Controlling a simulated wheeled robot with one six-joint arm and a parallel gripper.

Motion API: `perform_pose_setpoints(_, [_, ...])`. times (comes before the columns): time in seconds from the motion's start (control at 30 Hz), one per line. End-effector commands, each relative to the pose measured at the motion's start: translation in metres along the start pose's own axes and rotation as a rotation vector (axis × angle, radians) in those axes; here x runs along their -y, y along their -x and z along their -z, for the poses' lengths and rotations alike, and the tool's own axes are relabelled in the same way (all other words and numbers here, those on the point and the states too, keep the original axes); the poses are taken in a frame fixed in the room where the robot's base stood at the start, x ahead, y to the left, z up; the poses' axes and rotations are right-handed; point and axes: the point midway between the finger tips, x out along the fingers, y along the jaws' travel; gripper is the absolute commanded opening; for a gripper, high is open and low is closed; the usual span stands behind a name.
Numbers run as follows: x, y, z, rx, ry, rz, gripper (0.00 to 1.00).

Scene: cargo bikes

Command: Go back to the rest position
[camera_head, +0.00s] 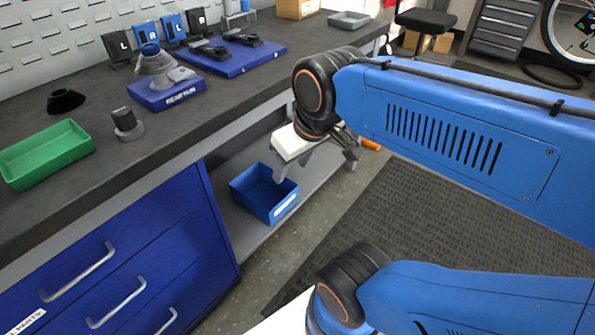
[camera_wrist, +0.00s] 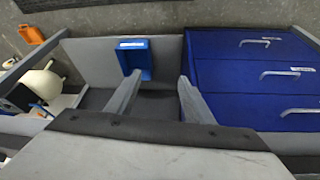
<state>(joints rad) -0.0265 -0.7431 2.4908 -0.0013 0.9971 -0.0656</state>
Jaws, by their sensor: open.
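My gripper (camera_wrist: 158,92) is open in the wrist view, its two grey fingers well apart with nothing between them. In the head view my gripper (camera_head: 314,160) is partly hidden by my own blue arm and dark wrist joint. It hangs just off the front edge of the workbench (camera_head: 205,130), above and to the right of a blue bin (camera_head: 262,205) on the lower shelf. The blue bin also shows beyond the fingers in the wrist view (camera_wrist: 135,58). No contact between the fingers and anything is visible.
On the bench are a green tray (camera_head: 48,155), a blue stand with a grey part (camera_head: 165,88), a small dark-topped knob (camera_head: 127,124) and a blue board (camera_head: 232,58). Blue drawers (camera_head: 120,265) stand below. A dark mat (camera_head: 440,225) covers open floor at the right.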

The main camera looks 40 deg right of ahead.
Motion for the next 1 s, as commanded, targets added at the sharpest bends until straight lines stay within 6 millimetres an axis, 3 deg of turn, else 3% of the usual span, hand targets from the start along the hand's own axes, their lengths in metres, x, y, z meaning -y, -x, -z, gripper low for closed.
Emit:
perform_pose_setpoints(0.2, [-0.0044,-0.0117,-0.0174,-0.018,-0.091,-0.011,0.47])
perform_pose_setpoints(1.0, [-0.0042,-0.0112,-0.0167,-0.017,-0.087,-0.01,0.47])
